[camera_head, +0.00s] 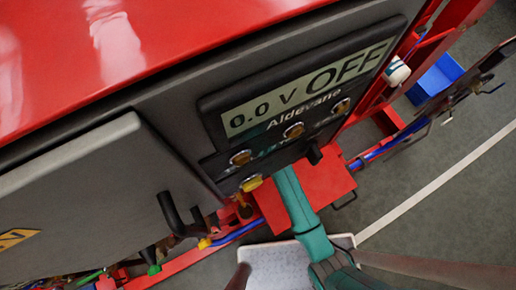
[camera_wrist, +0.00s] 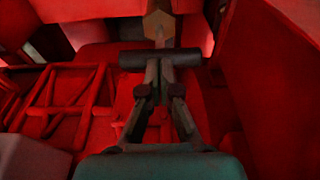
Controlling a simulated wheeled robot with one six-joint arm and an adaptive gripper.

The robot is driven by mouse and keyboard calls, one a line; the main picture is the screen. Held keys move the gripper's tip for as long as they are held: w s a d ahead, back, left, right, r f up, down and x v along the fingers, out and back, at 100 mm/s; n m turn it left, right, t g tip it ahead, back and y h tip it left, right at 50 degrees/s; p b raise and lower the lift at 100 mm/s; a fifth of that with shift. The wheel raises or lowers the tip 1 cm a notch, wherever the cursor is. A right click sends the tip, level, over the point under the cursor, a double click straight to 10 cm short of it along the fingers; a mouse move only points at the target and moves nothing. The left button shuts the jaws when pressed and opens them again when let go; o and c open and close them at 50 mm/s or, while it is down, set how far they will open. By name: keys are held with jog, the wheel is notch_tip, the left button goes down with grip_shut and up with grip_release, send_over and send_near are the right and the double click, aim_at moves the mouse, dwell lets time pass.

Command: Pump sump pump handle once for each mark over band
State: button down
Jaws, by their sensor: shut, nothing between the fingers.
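My gripper (camera_wrist: 160,72) shows in the wrist view, its two fingers drawn together at the tips, shut with nothing held. A dark crosswise bar (camera_wrist: 132,60) lies right at the fingertips; I cannot tell if they touch it or if it is the pump handle. A brass-coloured pointed piece (camera_wrist: 158,24) is just beyond the bar. In the head view my teal arm reaches down below the display panel and the gripper is hidden. No band with marks can be made out in either view.
A display panel (camera_head: 300,88) reads "0.0 V OFF", with several knobs below. A grey cabinet (camera_head: 95,195) has a black bent handle (camera_head: 172,215). Red frame parts (camera_wrist: 75,105) crowd the gripper. A blue bin (camera_head: 436,80) stands at right. Grey floor (camera_head: 440,200) is open at lower right.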

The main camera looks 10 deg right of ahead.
jog(key=shift+f, duration=1.75)
jog(key=shift+r, duration=3.65)
jog(key=shift+r, duration=0.1)
notch_tip(320, 180, up, 6)
jog(key=shift+f, duration=0.1)
